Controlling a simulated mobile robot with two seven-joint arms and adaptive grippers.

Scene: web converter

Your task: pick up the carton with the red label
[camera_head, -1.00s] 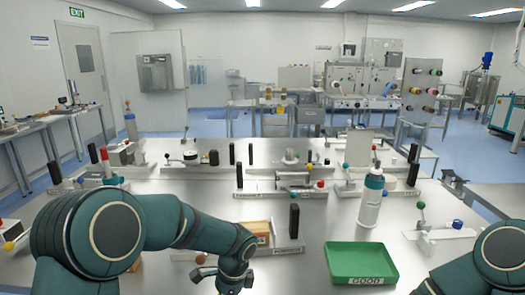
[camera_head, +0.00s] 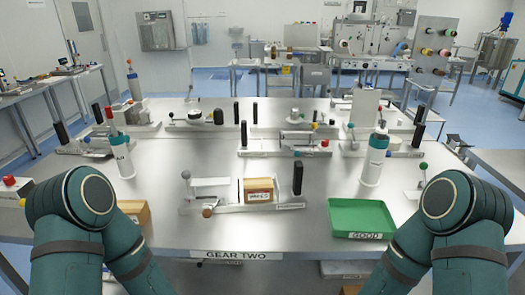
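The carton with the red label (camera_head: 258,190) is a small tan box near the middle of the table. It sits on a low white fixture (camera_head: 225,207), just left of a black upright post (camera_head: 297,178). Its label faces me. A second tan box (camera_head: 137,212) stands at the left, partly hidden by my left arm; no label shows on it. My arms are folded at the lower left and lower right. Neither gripper is in the picture, and nothing of mine touches the carton.
A green tray marked GOOD (camera_head: 362,218) lies right of the carton. White and teal bottles stand at left (camera_head: 122,157) and right (camera_head: 374,160). More fixtures with posts and knobs line the back. Bare metal surrounds the carton's fixture, near the table's front edge (camera_head: 235,255).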

